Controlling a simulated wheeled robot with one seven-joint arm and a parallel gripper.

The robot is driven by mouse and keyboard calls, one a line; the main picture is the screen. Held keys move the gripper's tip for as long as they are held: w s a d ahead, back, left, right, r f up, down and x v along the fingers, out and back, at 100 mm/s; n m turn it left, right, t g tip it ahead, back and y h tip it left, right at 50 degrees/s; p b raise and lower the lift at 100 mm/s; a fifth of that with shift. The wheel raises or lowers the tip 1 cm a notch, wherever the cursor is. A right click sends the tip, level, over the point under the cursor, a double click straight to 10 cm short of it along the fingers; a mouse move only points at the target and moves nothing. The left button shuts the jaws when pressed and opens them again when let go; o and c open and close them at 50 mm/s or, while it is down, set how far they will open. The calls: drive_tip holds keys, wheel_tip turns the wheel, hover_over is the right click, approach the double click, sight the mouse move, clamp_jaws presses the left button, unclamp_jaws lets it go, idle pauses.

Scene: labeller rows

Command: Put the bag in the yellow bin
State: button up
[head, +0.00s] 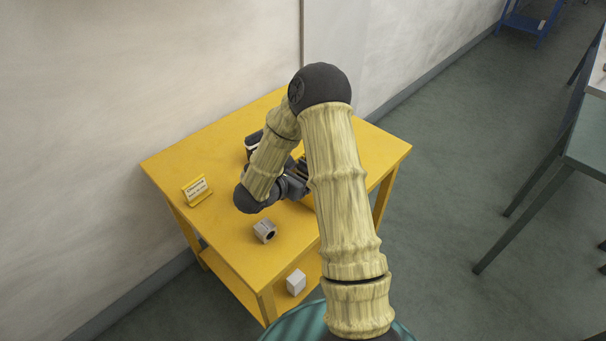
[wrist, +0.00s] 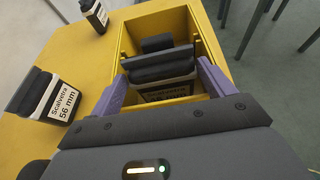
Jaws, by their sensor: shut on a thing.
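My gripper (wrist: 160,80) has its two purple fingers closed on either side of a dark bag (wrist: 165,72) with a white label. In the wrist view the held bag shows within the outline of the open yellow bin (wrist: 124,42). I cannot tell how deep it is or whether it touches the bin floor. A dark block (wrist: 157,43) shows just beyond the bag; I cannot tell if it is part of it. In the head view my gripper (head: 297,186) is low over the yellow table, and my arm hides the bag and most of the bin.
Another dark item labelled "Scalvetra 56 mm" (wrist: 48,97) stands left of the bin, and a dark labelled container (wrist: 94,15) stands farther back. The yellow table (head: 232,236) also bears a small sign (head: 196,190) and a grey block (head: 264,231). A white box (head: 296,281) is on the lower shelf.

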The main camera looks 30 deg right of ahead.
drive_tip(key=o, duration=0.8)
drive_tip(key=shift+s+a+r, duration=0.1)
drive_tip(key=shift+a+r, duration=0.1)
drive_tip(key=shift+a, duration=0.15)
drive_tip(key=b+v, duration=0.2)
drive_tip(key=v, duration=0.9)
drive_tip(key=shift+s+a+r, duration=0.1)
drive_tip(key=shift+r, duration=0.05)
